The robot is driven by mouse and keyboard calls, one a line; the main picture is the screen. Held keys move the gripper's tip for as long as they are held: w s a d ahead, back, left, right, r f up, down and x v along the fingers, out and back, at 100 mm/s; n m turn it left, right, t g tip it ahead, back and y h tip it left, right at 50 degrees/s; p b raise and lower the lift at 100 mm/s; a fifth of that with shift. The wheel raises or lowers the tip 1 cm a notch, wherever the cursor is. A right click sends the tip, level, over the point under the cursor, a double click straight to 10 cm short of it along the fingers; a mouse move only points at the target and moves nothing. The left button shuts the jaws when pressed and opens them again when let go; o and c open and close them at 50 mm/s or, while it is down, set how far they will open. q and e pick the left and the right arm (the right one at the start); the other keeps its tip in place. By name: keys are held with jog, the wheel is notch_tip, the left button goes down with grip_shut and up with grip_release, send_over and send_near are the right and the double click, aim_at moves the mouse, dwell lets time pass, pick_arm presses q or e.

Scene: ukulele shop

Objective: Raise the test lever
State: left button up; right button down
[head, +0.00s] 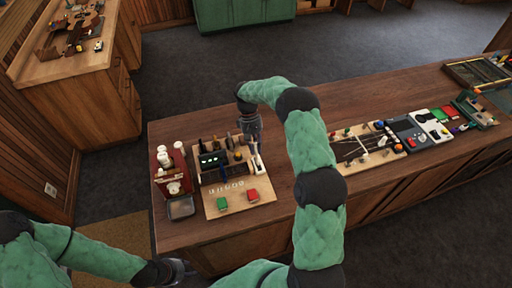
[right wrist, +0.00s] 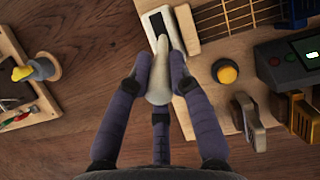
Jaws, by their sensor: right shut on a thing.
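The test lever is a pale cream handle (right wrist: 160,72) on a white plate with a dark slot, at the edge of a light wooden board (head: 240,207). My right gripper (right wrist: 160,85) has its purple-grey fingers closed around the handle. In the head view the right gripper (head: 251,128) reaches down over the board's back right corner, where the white lever plate (head: 258,163) shows just below it. The fingers hide part of the handle. My left gripper (head: 180,268) is low at the counter's near left edge, away from the board, and its fingers are unclear.
The board carries a green button (head: 222,204), a red button (head: 253,195) and a dark box with a lit display (head: 210,160). A red machine (head: 172,172) stands to its left. Another board with small parts (head: 362,146) lies to the right, with bare counter between.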

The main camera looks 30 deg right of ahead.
dwell(0.4)
jog(key=c, duration=1.1)
grip_release()
jog(key=shift+w, duration=0.1)
jog(key=shift+r, duration=0.1)
jog(key=v, duration=1.2)
